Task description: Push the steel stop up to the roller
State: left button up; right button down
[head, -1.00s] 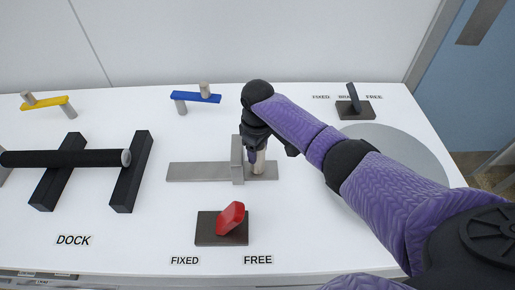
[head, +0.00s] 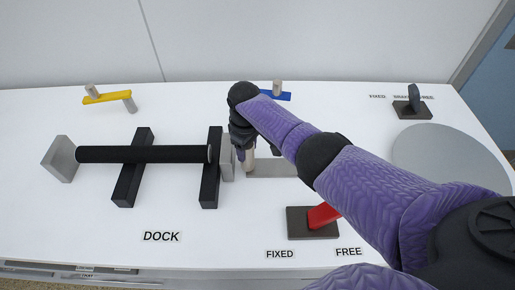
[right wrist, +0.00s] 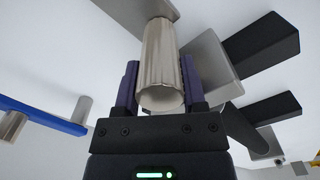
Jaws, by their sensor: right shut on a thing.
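The steel stop (head: 227,160) is an upright grey plate on a flat grey rail (head: 280,168). A pale cylindrical handle (head: 250,163) stands on its right side. My right gripper (head: 251,150) is shut on this handle, which shows between both fingers (right wrist: 160,85) in the right wrist view. The black roller (head: 145,154) lies level across two black supports (head: 210,185). The stop's plate is right beside the roller's right end, and I cannot tell whether they touch. My left gripper is not in view.
A grey block (head: 60,158) stands at the roller's left end. A red lever (head: 323,215) on a dark base leans toward FREE, partly behind my arm. A yellow bar (head: 107,98) and a blue bar (head: 277,96) stand at the back. A grey disc (head: 445,155) lies at right.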

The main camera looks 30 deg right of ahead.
aim_at(232, 147)
jog(key=shift+w+a+b, duration=0.35)
jog(key=shift+w+a, duration=0.1)
jog(key=shift+a, duration=0.4)
jog(key=shift+w+a+b, duration=0.3)
jog(key=shift+w+a, duration=0.1)
jog(key=shift+a, duration=0.45)
jog(key=shift+c, duration=2.2)
grip_release()
jog(key=shift+r, duration=0.15)
notch_tip(232, 147, up, 9)
jog(key=p, duration=0.5)
jog(key=shift+r, duration=0.35)
